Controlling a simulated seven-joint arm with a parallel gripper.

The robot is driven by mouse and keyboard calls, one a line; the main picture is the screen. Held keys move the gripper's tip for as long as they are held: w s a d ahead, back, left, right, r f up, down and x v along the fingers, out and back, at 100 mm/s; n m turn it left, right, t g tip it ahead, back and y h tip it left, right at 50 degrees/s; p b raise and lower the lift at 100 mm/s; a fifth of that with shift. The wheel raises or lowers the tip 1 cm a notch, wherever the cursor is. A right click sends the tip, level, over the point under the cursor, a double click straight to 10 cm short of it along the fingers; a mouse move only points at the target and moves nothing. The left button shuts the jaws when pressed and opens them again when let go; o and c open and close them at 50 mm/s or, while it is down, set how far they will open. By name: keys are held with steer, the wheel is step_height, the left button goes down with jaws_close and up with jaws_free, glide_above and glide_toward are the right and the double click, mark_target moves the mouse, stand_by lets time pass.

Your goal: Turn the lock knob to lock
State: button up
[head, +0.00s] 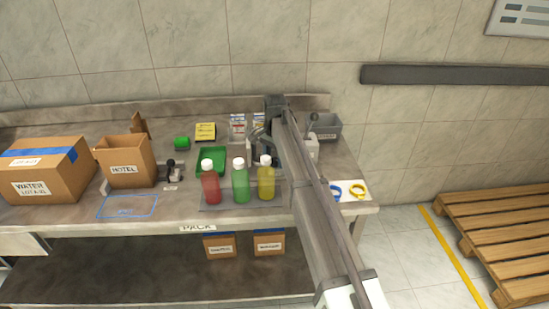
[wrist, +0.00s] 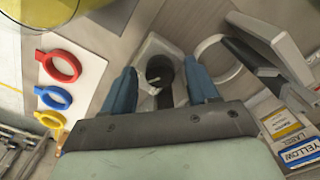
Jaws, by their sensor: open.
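A round dark knob (wrist: 160,72) sits in a pale grey housing (wrist: 152,48) in the wrist view, which I take for the lock knob. My gripper (wrist: 162,88) is open. Its two blue fingers stand apart on the left and right of the knob. I cannot tell whether they touch it or how far they are above it. No lock marking is readable. In the head view my arm covers the knob and fingers; part of a grey device with a hoop (head: 258,147) shows left of the arm.
Red (head: 210,185), green (head: 241,182) and yellow (head: 266,180) bottles stand on a tray at the front. Coloured rings (wrist: 53,97) lie left.

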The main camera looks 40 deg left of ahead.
steer(key=c, duration=1)
steer(key=shift+c, duration=0.2)
steer(key=shift+n, duration=0.3)
steer(key=n, duration=0.5)
steer(key=shift+n, duration=0.3)
steer(key=n, duration=0.5)
steer(key=shift+n, duration=0.3)
steer(key=o, duration=1)
